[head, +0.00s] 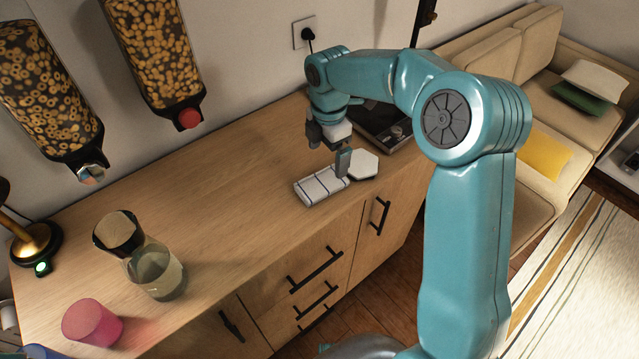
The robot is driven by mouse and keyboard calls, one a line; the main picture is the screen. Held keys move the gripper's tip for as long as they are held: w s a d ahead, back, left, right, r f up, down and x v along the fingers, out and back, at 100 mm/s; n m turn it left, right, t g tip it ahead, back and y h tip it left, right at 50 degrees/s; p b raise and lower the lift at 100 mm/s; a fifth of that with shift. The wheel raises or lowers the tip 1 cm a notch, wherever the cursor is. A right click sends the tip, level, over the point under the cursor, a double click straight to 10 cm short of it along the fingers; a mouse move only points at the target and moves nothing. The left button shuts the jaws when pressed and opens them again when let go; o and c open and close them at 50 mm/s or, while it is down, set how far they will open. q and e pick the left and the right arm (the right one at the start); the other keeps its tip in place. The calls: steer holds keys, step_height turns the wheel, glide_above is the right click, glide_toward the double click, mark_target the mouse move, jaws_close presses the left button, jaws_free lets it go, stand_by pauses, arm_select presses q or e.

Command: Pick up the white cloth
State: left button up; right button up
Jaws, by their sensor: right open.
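The white cloth (318,187) lies folded on the wooden counter near its front edge, with thin dark stripes across it. My right gripper (342,168) points down at the cloth's right end, between it and a white hexagonal piece (364,165). Its jaws are open. One finger hides a little of the cloth's right end, and I cannot tell whether it touches the cloth. My left gripper is not in view.
A glass (156,272), a dark-topped cup (118,232), a pink cup (92,322) and a lamp base (36,243) stand at left. Two cereal dispensers (152,55) hang on the wall. The counter left of the cloth is clear.

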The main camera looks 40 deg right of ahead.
mark_target(328, 178)
steer(key=shift+s+d+f, duration=0.1)
steer(key=shift+s+f, duration=0.05)
steer(key=shift+f, duration=0.25)
steer(key=shift+s+d+f, duration=0.1)
steer(key=shift+f, duration=0.3)
steer(key=shift+s+a+f, duration=0.1)
steer(key=shift+f, duration=0.25)
steer(key=f, duration=0.4)
steer(key=shift+s+a, duration=0.1)
steer(key=shift+a, duration=0.2)
steer(key=shift+f, duration=0.35)
steer(key=c, duration=1.1)
